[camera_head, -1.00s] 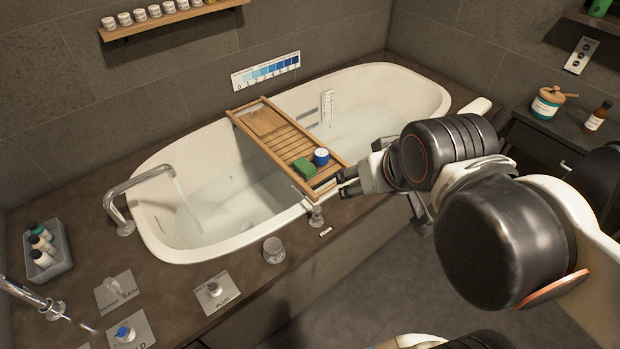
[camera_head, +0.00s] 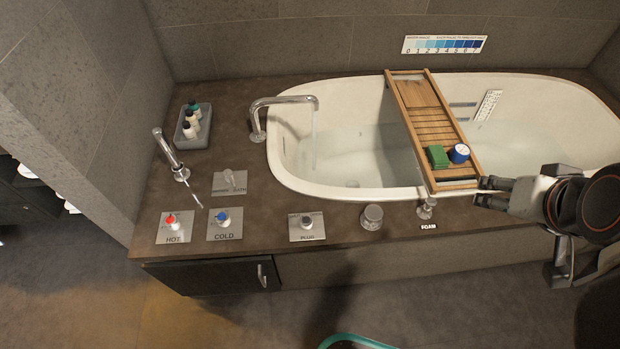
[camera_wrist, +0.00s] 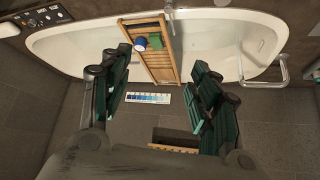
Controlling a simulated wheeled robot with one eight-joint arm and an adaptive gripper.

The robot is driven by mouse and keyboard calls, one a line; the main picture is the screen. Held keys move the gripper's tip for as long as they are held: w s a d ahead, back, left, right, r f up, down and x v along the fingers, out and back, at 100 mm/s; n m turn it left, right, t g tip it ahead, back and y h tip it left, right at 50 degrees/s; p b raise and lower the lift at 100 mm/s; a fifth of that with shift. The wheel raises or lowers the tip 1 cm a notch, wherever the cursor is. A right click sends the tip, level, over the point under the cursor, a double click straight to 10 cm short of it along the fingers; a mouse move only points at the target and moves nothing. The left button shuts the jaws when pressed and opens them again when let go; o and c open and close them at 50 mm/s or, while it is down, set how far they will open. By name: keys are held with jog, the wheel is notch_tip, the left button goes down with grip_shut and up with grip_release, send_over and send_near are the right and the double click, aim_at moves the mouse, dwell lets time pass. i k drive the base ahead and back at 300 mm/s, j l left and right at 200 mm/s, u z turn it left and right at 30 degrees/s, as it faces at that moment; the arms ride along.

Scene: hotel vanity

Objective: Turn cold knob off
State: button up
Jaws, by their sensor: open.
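The cold knob (camera_head: 222,217) has a blue top and sits on a plate labelled COLD (camera_head: 226,231) on the vanity deck, at the left of the head view. The hot knob (camera_head: 171,221), with a red top, is just left of it. My gripper (camera_head: 478,192) is at the right of the head view, near the front end of the wooden bath tray, far from the cold knob. Its jaws (camera_wrist: 158,100) are apart and empty in the wrist view. Water runs from the tub spout (camera_head: 285,100) into the tub (camera_head: 300,182).
The wooden tray (camera_head: 415,95) lies across the tub with a green block (camera_head: 437,156) and a blue-and-white jar (camera_head: 459,153). Along the front edge are the plug knob (camera_head: 306,222), a clear cup (camera_head: 372,217) and the foam dispenser (camera_head: 427,208). A bottle caddy (camera_head: 192,127) stands behind.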

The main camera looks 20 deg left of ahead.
aim_at(222, 218)
jog(key=u, duration=2)
